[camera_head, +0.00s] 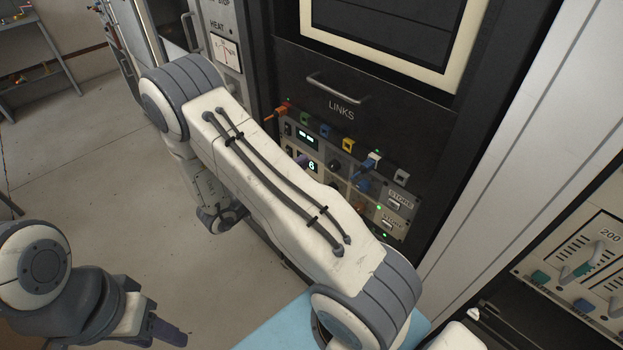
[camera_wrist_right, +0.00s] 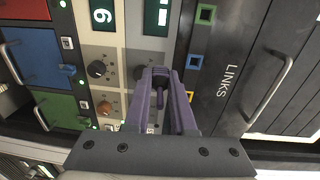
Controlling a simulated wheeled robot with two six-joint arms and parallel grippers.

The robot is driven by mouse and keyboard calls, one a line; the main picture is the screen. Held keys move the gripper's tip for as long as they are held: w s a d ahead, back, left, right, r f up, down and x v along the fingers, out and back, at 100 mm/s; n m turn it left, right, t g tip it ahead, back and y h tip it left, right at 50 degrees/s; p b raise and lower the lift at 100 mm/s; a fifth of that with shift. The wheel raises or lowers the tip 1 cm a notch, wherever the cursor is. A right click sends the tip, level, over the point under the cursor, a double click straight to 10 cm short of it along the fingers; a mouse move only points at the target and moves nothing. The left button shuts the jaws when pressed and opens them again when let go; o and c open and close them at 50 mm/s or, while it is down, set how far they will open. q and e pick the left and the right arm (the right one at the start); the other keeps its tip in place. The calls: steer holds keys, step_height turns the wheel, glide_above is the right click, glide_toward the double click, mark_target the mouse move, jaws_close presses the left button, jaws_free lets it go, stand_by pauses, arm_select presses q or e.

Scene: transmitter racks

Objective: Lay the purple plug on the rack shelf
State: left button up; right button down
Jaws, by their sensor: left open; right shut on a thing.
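The purple plug (camera_wrist_right: 160,98) shows in the right wrist view as a slim dark purple piece between the fingers of my right gripper (camera_wrist_right: 160,78). That gripper is shut on it, in front of the rack's lower panel. In the head view my right arm hides most of this gripper; a small purplish tip (camera_head: 303,158) shows past the arm, and I cannot tell if it is plug or finger. My left gripper (camera_head: 153,326) is open and empty over the floor at the lower left. I cannot make out a clear bare shelf surface.
The rack panel (camera_head: 398,200) carries knobs, displays and coloured sockets below the LINKS drawer (camera_head: 340,105). A blue plug (camera_head: 372,162) sits in one socket. Another unit with levers (camera_head: 585,262) stands at the right. Open floor (camera_head: 90,170) lies to the left.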

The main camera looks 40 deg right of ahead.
step_height(320, 180, down, 44)
steer(key=w+a+y+b, duration=0.1)
steer(key=y+b, duration=0.5)
steer(key=b, duration=2.6)
steer(key=shift+w+d+f+b, duration=0.3)
steer(key=shift+d+b, duration=0.2)
steer(key=shift+d, duration=1.9)
steer(key=shift+w+d+f+b, duration=0.15)
steer(key=shift+d+f+b, duration=0.25)
steer(key=shift+d, duration=2.05)
steer(key=shift+w+d+f+b, duration=0.25)
steer(key=shift+d+b, duration=0.3)
steer(key=shift+d, duration=1.85)
steer(key=c, duration=0.7)
jaws_free()
steer(key=shift+r, duration=0.1)
